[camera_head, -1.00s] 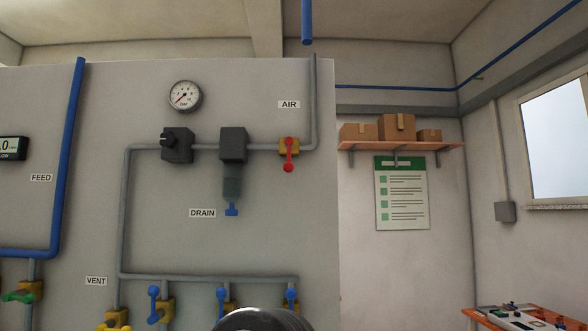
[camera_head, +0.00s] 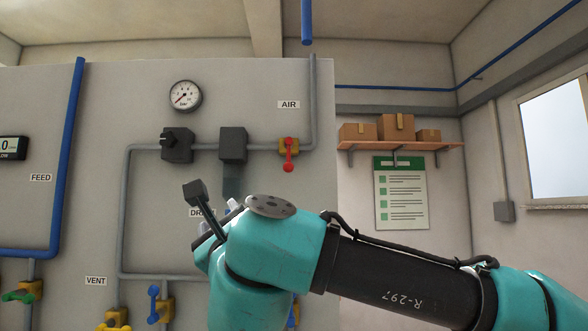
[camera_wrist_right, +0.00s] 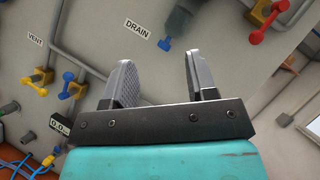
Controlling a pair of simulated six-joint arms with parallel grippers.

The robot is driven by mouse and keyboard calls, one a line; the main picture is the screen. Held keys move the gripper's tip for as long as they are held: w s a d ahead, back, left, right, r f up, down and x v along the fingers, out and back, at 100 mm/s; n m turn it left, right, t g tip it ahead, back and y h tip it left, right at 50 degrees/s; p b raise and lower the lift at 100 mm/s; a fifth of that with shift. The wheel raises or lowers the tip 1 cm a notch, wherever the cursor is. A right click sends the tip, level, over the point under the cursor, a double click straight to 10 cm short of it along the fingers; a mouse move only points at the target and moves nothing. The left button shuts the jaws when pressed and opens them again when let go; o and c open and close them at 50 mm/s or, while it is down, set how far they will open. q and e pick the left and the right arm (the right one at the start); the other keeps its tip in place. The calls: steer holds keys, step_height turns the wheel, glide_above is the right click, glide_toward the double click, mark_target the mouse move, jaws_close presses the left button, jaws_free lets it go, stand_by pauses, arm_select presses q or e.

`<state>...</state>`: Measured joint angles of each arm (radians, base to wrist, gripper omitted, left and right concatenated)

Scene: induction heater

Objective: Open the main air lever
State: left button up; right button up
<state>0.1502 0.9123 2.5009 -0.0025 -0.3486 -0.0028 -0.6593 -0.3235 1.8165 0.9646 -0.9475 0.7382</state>
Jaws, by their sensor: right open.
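The main air lever (camera_head: 289,155) is a red handle with a round end on a yellow valve below the AIR label. It hangs straight down, across the horizontal grey pipe. It also shows at the upper right of the right wrist view (camera_wrist_right: 257,37). My right gripper (camera_wrist_right: 157,62) is open with nothing between its two grey fingers, and the lever lies beyond and to the right of them. In the head view my right gripper (camera_head: 230,210) is below and left of the lever, apart from it, its fingers partly hidden. My left gripper is not in view.
A pressure gauge (camera_head: 185,95), a black knob regulator (camera_head: 177,145) and a dark filter block (camera_head: 233,144) are on the panel left of the lever. Blue-handled valves (camera_head: 154,303) sit lower down. The panel around the lever is clear. A shelf (camera_head: 400,146) with boxes is farther right.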

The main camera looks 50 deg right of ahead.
mark_target(290, 169)
steer(key=s+d+r+m+g+h, duration=0.2)
steer(key=s+d+r+m, duration=0.2)
steer(key=s+d+m, duration=0.4)
steer(key=s+d, duration=0.1)
steer(key=s, duration=0.3)
steer(key=shift+d+r+h, duration=0.2)
steer(key=shift+r+h, duration=0.15)
steer(key=shift+h, duration=0.05)
steer(key=shift+w+d+r, duration=0.1)
steer(key=shift+x, duration=8.55)
steer(key=shift+c, duration=0.2)
jaws_close()
